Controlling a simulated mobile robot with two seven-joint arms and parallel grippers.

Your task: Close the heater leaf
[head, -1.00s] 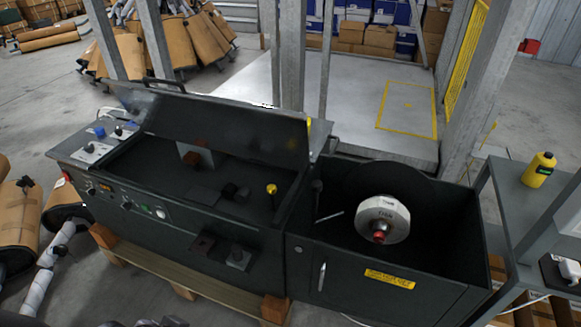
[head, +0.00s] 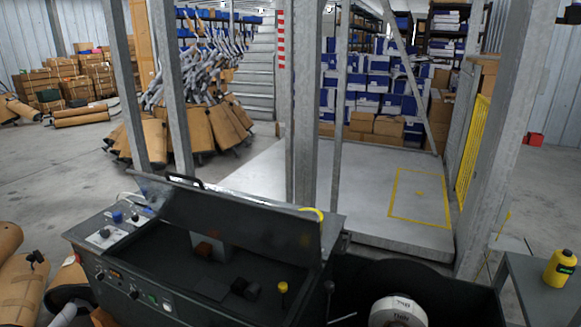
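The heater machine is a dark box (head: 110,262) at the lower left of the head view. Its leaf (head: 240,222) is a dark flat panel with a black handle (head: 185,180) on its top edge. The leaf stands raised and tilted back along the far side, so the inside of the box is open to view. Neither of my grippers shows in the head view.
Metal posts (head: 304,110) stand right behind the machine. A bin with a white roll (head: 398,311) adjoins it on the right, beside a grey table with a yellow bottle (head: 559,268). Cardboard-wrapped mufflers (head: 20,275) lie at left. The pale platform (head: 370,200) behind is clear.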

